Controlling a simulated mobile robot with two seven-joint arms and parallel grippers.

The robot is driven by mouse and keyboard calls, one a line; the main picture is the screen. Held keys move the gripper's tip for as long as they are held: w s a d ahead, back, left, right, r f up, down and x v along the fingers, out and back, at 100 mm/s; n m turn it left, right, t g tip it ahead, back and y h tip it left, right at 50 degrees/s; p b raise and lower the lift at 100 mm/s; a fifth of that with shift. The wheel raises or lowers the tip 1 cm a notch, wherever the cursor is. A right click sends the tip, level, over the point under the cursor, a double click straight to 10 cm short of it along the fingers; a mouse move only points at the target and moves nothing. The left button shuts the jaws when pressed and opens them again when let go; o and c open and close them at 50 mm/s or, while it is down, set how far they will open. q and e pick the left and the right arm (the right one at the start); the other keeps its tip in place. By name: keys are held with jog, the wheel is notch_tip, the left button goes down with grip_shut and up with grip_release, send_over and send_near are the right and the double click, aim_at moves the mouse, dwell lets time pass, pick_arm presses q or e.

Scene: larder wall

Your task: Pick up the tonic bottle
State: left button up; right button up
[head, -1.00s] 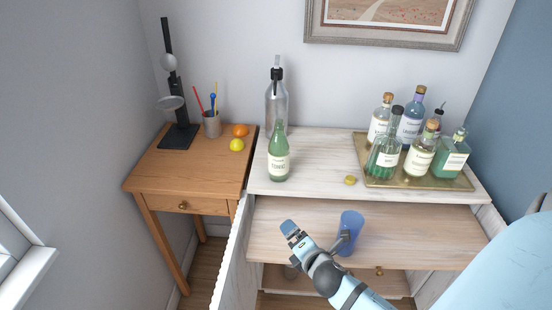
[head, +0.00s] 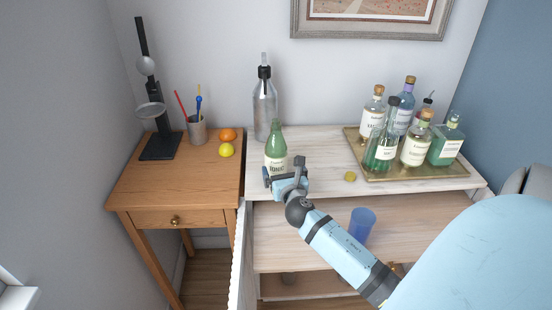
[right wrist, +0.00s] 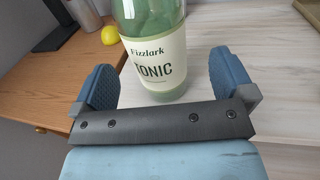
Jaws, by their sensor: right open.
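The green tonic bottle (head: 275,146) stands upright at the left front of the white cabinet top. Its cream label, reading "Fizzlark TONIC", faces me in the right wrist view (right wrist: 157,58). My right gripper (head: 283,172) is open at the bottle's front, low on its body, and hides its base in the head view. In the right wrist view, the two blue fingers of the open gripper (right wrist: 162,80) stand to the left and right of the bottle's lower part, with gaps on both sides. My left gripper is not in view.
A blue cup (head: 361,225) stands on the lower pull-out shelf (head: 290,242). A wooden side table (head: 178,185) is left.

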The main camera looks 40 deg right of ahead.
aim_at(277, 122)
jog(key=x, duration=0.4)
jog(key=shift+w+a+r, duration=0.15)
jog(key=shift+w, duration=0.15)
jog(key=shift+w+d, duration=0.3)
jog(key=shift+w, duration=0.15)
jog(key=c, duration=1.5)
jog(key=shift+r, duration=0.2)
jog(key=shift+r+p, duration=1.7)
jog(key=shift+r, duration=8.1)
jog(key=shift+r, duration=0.1)
